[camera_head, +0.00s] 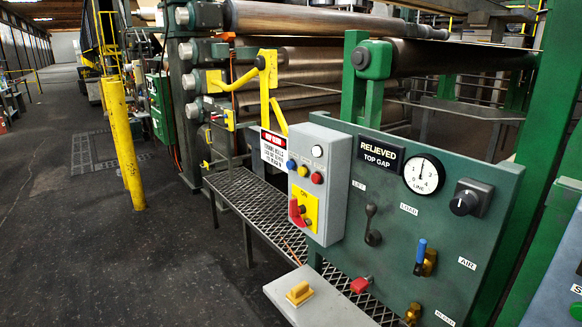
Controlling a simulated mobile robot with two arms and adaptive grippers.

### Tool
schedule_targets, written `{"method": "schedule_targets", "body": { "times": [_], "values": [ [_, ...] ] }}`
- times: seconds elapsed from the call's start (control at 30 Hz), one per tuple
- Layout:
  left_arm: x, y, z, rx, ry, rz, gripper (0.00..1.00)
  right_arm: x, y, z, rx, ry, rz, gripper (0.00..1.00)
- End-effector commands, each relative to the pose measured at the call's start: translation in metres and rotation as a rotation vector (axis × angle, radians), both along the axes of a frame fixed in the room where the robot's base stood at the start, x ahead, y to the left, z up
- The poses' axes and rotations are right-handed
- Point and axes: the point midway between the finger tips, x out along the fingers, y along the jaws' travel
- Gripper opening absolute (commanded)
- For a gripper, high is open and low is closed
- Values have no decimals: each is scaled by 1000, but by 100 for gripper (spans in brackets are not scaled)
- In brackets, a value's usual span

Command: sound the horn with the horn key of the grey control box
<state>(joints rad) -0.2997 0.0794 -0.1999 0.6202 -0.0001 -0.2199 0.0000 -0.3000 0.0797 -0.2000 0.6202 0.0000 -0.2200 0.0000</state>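The grey control box (334,196) stands upright beside the green panel, left of the gauge. Its front has a white button (317,151) at the top, a blue button (291,165) on the left, a yellow button (303,171) in the middle and a red button (317,178) on the right. Below them a red rotary handle (297,211) sits on a yellow plate (310,207). I cannot read which key is the horn key. Neither of my grippers is in view, and nothing touches the box.
The green panel (390,270) carries a gauge (424,174), a black knob (465,202), a black lever (372,225) and a blue-handled valve (421,252). A grey plate with a yellow block (299,293) is in front. A grating walkway (262,200) runs behind. Open floor lies left, past a yellow post (124,145).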

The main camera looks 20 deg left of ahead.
Motion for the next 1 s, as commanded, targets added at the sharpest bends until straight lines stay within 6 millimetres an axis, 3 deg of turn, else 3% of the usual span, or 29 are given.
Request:
{"method": "schedule_targets", "body": {
  "times": [0.17, 1.0],
  "values": [
    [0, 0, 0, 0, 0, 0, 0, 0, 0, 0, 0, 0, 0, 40],
    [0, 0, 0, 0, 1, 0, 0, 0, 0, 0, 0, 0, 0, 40]
  ]
}}
